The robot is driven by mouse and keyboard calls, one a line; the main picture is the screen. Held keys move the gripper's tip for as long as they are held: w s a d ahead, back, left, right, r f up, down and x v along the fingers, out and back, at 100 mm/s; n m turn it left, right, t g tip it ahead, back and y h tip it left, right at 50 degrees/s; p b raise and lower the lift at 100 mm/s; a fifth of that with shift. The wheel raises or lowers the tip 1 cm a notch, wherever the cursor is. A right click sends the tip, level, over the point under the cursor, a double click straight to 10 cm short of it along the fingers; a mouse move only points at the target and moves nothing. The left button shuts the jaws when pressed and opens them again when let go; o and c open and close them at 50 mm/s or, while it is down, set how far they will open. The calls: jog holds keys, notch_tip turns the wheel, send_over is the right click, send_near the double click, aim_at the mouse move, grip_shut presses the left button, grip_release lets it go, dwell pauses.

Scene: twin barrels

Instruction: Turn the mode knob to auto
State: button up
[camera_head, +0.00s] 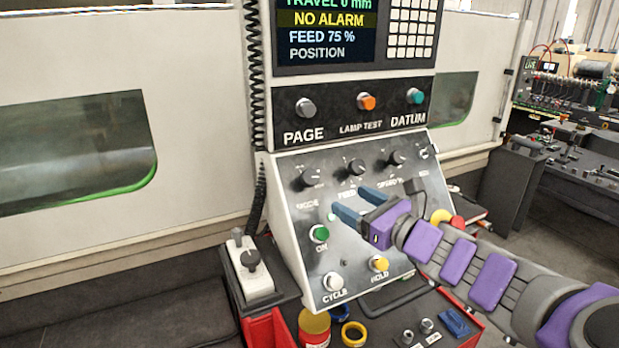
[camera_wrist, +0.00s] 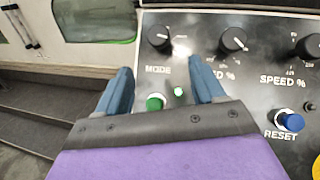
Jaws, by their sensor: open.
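The mode knob (camera_head: 309,177) is a black rotary knob at the upper left of the sloped control panel (camera_head: 290,235), above the label MODE. It also shows in the wrist view (camera_wrist: 158,37), beyond and between my fingertips, with a pale pointer mark whose setting I cannot read. My gripper (camera_head: 352,203) is in front of the panel, to the right of and below the mode knob. It is open and empty, with two blue fingers (camera_wrist: 165,88) apart. They do not touch the knob.
The feed knob (camera_head: 355,167) and speed knob (camera_head: 396,158) sit right of the mode knob. Below are a green ON button (camera_head: 319,233), a white CYCLE button (camera_head: 333,281) and a yellow HOLD button (camera_head: 378,263). A pendant (camera_head: 247,266) stands left of the panel.

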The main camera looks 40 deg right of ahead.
aim_at(315, 181)
jog(key=w+b, duration=0.1)
jog(key=w, duration=1.2)
jog(key=shift+w, duration=0.85)
jog(key=c, duration=1)
